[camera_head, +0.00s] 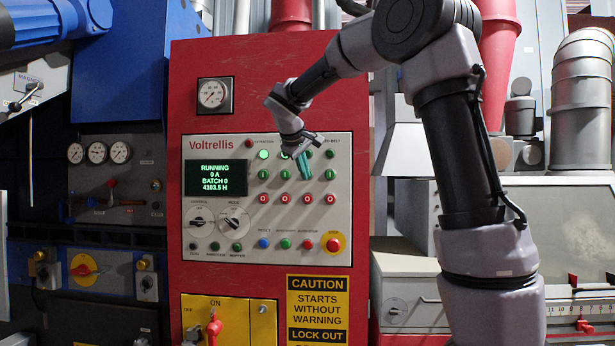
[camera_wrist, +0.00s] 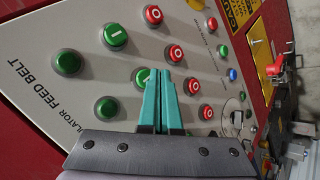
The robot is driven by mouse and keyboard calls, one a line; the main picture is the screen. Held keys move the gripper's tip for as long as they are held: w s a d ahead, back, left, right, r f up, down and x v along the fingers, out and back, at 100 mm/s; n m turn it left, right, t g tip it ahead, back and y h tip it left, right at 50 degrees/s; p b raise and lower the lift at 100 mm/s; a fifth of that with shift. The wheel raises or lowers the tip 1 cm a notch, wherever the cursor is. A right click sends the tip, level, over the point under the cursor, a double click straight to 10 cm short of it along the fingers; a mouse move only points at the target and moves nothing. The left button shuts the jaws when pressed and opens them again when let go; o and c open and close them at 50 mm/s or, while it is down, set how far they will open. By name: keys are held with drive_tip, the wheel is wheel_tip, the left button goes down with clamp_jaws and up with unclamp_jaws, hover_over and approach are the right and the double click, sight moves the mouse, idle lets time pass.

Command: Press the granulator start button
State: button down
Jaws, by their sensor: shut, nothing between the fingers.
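The granulator start button is a green button (camera_wrist: 143,77) in the wrist view, below the granulator label and partly covered by my teal fingers. In the head view my fingers hide it. My gripper (camera_head: 307,175) is in front of the light control panel (camera_head: 225,145). It is shut and empty, its fingertips together (camera_wrist: 160,72) right beside or over that button's edge; I cannot tell whether they touch it. A dark green lamp (camera_wrist: 106,107) sits above the button, and a red stop button (camera_wrist: 174,52) below it. The display (camera_head: 217,177) reads RUNNING, 9 A, BATCH 0.
The feed belt start button (camera_wrist: 115,35) is close beside the granulator one. Several red stop buttons line the row below. A red emergency stop (camera_head: 333,244) on yellow is at the panel's lower right. A red-handled switch (camera_head: 214,328) projects below the panel.

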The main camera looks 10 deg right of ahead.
drive_tip(key=shift+w+d, duration=0.1)
drive_tip(key=shift+w, duration=0.3)
drive_tip(key=shift+w+d, duration=0.15)
drive_tip(key=shift+w, duration=0.25)
idle(0.8)
drive_tip(key=shift+s, duration=0.1)
drive_tip(key=shift+s+a, duration=0.25)
drive_tip(key=shift+s, duration=0.45)
drive_tip(key=shift+s, duration=0.1)
drive_tip(key=s, duration=0.1)
drive_tip(key=s+a, duration=0.1)
drive_tip(key=s, duration=0.2)
drive_tip(key=shift+s+a, duration=0.3)
drive_tip(key=shift+d, duration=0.1)
idle(0.6)
